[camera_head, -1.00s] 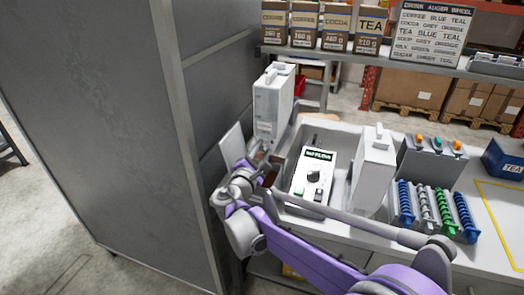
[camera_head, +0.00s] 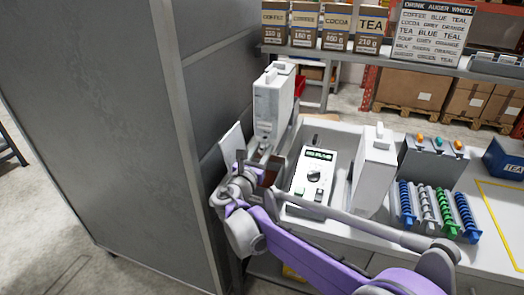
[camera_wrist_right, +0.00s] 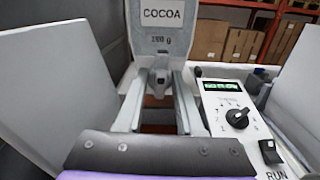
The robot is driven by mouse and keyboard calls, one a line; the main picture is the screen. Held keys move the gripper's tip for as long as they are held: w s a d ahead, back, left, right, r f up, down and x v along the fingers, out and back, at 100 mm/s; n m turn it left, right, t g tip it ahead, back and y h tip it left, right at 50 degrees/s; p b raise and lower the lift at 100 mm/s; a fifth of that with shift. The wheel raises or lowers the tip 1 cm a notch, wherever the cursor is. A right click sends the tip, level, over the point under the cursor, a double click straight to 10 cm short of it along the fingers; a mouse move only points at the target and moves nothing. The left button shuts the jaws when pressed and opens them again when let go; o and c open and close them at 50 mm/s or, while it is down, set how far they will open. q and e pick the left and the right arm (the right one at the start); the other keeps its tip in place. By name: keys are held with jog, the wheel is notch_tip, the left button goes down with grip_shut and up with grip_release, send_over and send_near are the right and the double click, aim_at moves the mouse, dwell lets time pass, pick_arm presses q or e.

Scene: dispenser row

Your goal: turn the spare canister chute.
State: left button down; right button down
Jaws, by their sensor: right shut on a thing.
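A tall white canister (camera_head: 273,108) stands at the back left of the bench against the grey panel. It reads COCOA in the right wrist view (camera_wrist_right: 165,22). Its small grey chute (camera_wrist_right: 160,82) sticks out low on its front. My right gripper (camera_head: 264,150) is at the foot of this canister; its two fingers (camera_wrist_right: 160,90) are closed on the chute from both sides. The chute is mostly hidden by the fingers in the head view. A second white canister (camera_head: 373,168) stands to the right, apart from the gripper. My left gripper is not in view.
A control box (camera_head: 314,176) with a lit display, a black knob and a RUN switch stands just right of my gripper. Coloured augers (camera_head: 425,208) lie further right. A grey panel (camera_head: 150,130) closes off the left. Labelled ingredient bags (camera_head: 306,25) stand on the shelf behind.

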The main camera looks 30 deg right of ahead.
jog(key=shift+n, duration=0.4)
jog(key=c, duration=0.9)
grip_release()
jog(key=v, duration=1.1)
jog(key=shift+d, duration=0.1)
